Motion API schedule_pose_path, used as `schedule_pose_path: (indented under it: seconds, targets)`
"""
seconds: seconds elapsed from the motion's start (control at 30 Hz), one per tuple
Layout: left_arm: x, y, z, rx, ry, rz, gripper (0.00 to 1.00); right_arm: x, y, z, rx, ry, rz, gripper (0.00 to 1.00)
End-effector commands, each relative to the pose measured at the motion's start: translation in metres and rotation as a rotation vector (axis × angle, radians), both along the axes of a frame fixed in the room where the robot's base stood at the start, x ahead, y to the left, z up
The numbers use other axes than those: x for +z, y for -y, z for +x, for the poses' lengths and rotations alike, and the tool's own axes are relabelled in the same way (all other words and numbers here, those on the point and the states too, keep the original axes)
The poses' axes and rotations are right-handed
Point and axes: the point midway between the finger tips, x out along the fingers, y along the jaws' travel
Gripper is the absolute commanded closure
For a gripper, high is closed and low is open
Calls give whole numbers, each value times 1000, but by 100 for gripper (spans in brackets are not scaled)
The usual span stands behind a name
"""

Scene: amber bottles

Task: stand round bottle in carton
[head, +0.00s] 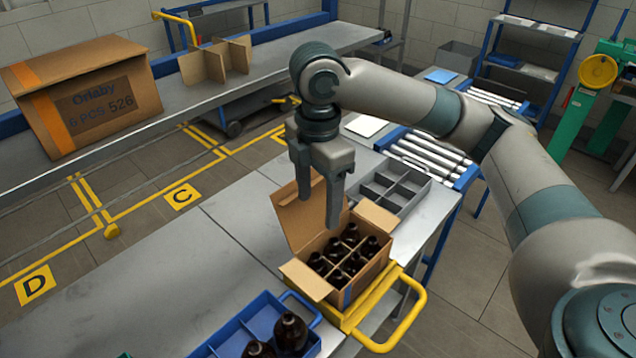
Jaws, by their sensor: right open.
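An open cardboard carton (368,279) stands on a yellow-edged holder on the grey bench, its flaps spread. Several dark amber bottles (352,263) stand upright in its divided cells; my gripper and the back flap hide part of the inside. In a blue tray (238,330) at the bottom edge are a rounded dark bottle (291,332) and another dark bottle (257,350), partly cut off by the frame. My right gripper (318,212) is open, pointing down above the carton's back flap, with nothing between its fingers. My left gripper is out of view.
A grey divided tray (393,186) stands behind the carton, near a roller conveyor (430,152). A yellow handle (412,318) juts out right of the carton. A large carton (85,95) and cardboard dividers (217,60) sit on the far bench. The bench left of the carton is clear.

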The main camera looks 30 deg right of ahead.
Motion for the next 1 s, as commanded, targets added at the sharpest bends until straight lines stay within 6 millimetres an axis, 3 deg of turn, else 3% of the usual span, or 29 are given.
schedule_pose_path:
  seconds: [0.1,0.33,1.0]
  targets:
    - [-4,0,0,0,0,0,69,20,-1,1,2,5,1,39]
    - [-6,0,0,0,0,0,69,42,0,0,0,1,0,39]
    - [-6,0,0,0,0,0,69,46,0,-1,1,0,0,39]
